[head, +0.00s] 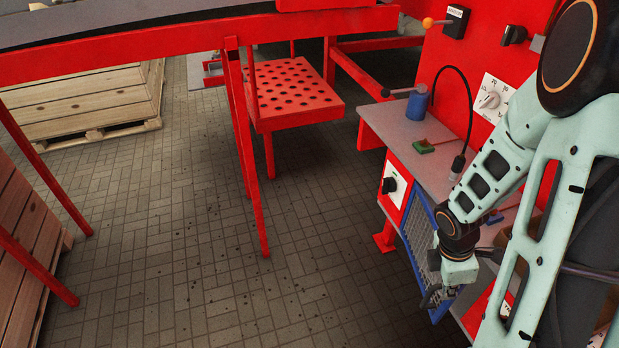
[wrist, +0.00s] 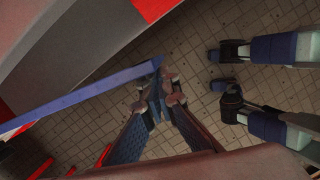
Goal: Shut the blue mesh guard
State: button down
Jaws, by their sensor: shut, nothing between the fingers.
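The blue mesh guard (head: 417,238) is a blue-framed panel at the front of the red machine's bench, low right in the head view. In the wrist view its blue top bar (wrist: 85,94) slants away from the bench edge, with a wedge-shaped gap that widens toward my gripper, so it stands partly open. My gripper (head: 432,296) points down beside the guard's near end. It also shows in the wrist view (wrist: 163,92), with closed fingertips close to the bar's free end and nothing between them. I cannot tell whether it touches the guard.
The grey bench top (head: 415,127) carries a blue cylinder (head: 416,103), a green block (head: 424,147) and a black flexible stalk. A black knob (head: 389,185) sits on the cabinet front. A perforated red step (head: 290,92) stands further left. The tiled floor (head: 320,250) before the guard is clear.

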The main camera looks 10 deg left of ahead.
jog(key=shift+w+d+p, duration=0.2)
jog(key=shift+d, duration=0.55)
jog(key=shift+w+d+p, duration=0.15)
jog(key=shift+w+d, duration=0.05)
jog(key=shift+d, duration=0.5)
jog(key=shift+w+d+p, duration=0.2)
jog(key=shift+d, duration=0.55)
jog(key=shift+a, duration=0.15)
